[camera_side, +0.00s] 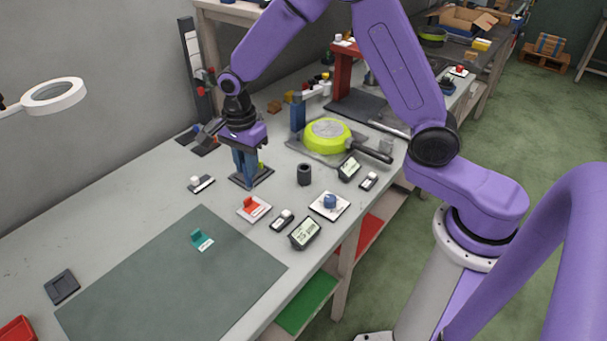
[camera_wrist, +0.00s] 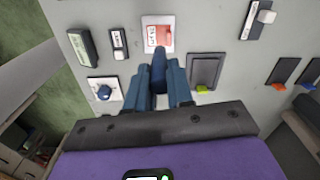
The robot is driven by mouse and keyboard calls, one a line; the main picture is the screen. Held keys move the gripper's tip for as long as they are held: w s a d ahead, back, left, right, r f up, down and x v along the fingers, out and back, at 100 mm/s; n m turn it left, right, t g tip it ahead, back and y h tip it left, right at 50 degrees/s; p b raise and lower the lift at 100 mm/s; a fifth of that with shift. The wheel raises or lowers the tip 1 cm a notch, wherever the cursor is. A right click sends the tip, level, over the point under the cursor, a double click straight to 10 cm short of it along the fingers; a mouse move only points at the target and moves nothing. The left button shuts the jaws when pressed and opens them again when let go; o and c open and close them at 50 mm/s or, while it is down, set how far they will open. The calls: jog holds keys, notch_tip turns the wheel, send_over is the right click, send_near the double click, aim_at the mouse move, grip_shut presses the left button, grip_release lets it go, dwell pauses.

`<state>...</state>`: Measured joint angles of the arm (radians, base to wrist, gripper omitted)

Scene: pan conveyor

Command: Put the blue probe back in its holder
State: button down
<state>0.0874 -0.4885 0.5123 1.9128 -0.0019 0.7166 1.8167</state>
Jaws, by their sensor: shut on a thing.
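My gripper (camera_side: 245,168) points down, low over the bench at the dark square plate with a yellow-green tab. In the wrist view its blue fingers (camera_wrist: 158,88) are shut on the blue probe (camera_wrist: 158,70), a dark blue rounded piece showing between them. In the side view I cannot separate the probe from the blue fingers. The square plate (camera_wrist: 205,70) is just right of the fingers in the wrist view. A dark upright cylinder (camera_side: 304,174) stands to the right of my gripper in the side view. I cannot tell for sure which piece is the holder.
A red switch (camera_side: 253,207), a blue knob (camera_side: 329,205) and small displays (camera_side: 305,232) lie near my gripper. A lime-green pan (camera_side: 328,136) is behind, its handle pointing right. A teal piece (camera_side: 201,240) sits on the dark mat (camera_side: 165,285), otherwise largely clear.

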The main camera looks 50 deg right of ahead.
jog(key=shift+d, duration=0.15)
jog(key=s+d+r, duration=0.1)
jog(key=d+r, duration=0.1)
jog(key=d, duration=0.6)
jog(key=s+d+r, duration=0.2)
jog(key=d, duration=0.6)
jog(key=shift+d, duration=0.15)
jog(key=shift+s, duration=0.1)
jog(key=shift+f, duration=2.9)
jog(key=shift+f, duration=2.85)
jog(key=c, duration=0.9)
grip_release()
